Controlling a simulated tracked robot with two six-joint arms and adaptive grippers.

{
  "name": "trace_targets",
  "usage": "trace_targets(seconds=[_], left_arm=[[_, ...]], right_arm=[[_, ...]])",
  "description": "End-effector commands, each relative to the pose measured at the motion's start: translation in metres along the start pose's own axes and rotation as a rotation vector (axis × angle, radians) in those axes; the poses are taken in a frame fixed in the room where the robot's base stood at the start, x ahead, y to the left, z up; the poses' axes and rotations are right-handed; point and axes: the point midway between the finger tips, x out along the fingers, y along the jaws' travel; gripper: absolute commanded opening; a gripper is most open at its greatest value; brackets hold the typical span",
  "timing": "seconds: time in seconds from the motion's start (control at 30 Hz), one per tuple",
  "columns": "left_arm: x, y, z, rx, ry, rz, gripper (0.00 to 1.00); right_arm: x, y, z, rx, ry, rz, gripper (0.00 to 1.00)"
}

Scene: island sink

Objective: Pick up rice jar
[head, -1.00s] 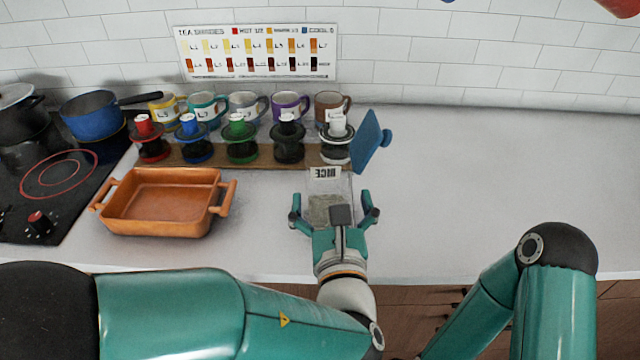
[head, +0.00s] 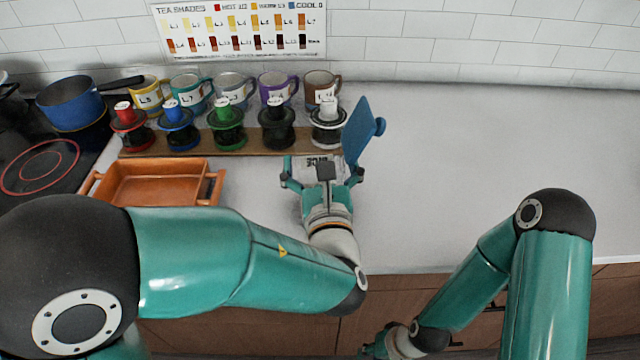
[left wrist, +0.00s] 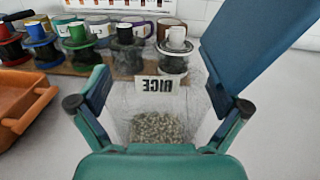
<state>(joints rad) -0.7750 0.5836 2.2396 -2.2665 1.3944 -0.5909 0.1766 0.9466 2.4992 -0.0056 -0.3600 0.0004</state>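The rice jar is clear and part-filled with pale grains, with a mirrored RICE label. It stands upright on the counter in the head view (head: 312,161), mostly hidden behind my left gripper. It also shows in the left wrist view (left wrist: 155,125). Its blue lid (head: 361,132) is swung up on the right side. My left gripper (head: 322,175) is open, with one finger on each side of the jar; firm contact is not visible. My right gripper (head: 380,346) is low at the bottom edge, below the counter front, and its fingers are hardly visible.
An orange baking dish (head: 155,165) lies to the left. Behind the jar, a wooden board (head: 255,143) holds several coloured-top canisters, with several mugs behind. A stove with a blue pot (head: 70,104) is at far left. The counter (head: 480,150) on the right is clear.

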Motion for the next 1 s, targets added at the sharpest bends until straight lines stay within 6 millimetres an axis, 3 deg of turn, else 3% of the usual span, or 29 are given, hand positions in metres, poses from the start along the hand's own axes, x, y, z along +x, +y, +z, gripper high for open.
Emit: trace_targets(seconds=[0.07,0.5,0.77,1.0], left_arm=[[0.000,0.001,0.000,0.000,0.001,0.003,0.85],[0.001,0.003,0.002,-0.001,-0.003,0.006,0.14],[0.001,0.003,0.002,-0.001,-0.003,0.006,0.13],[0.001,0.003,0.015,-0.004,-0.005,0.007,0.13]], right_arm=[[0.000,0.000,0.000,0.000,0.000,0.000,0.31],[0.000,0.000,0.000,0.000,0.001,0.000,0.31],[0.000,0.000,0.000,0.000,0.001,0.000,0.31],[-0.001,0.000,0.000,0.000,0.000,0.000,0.31]])
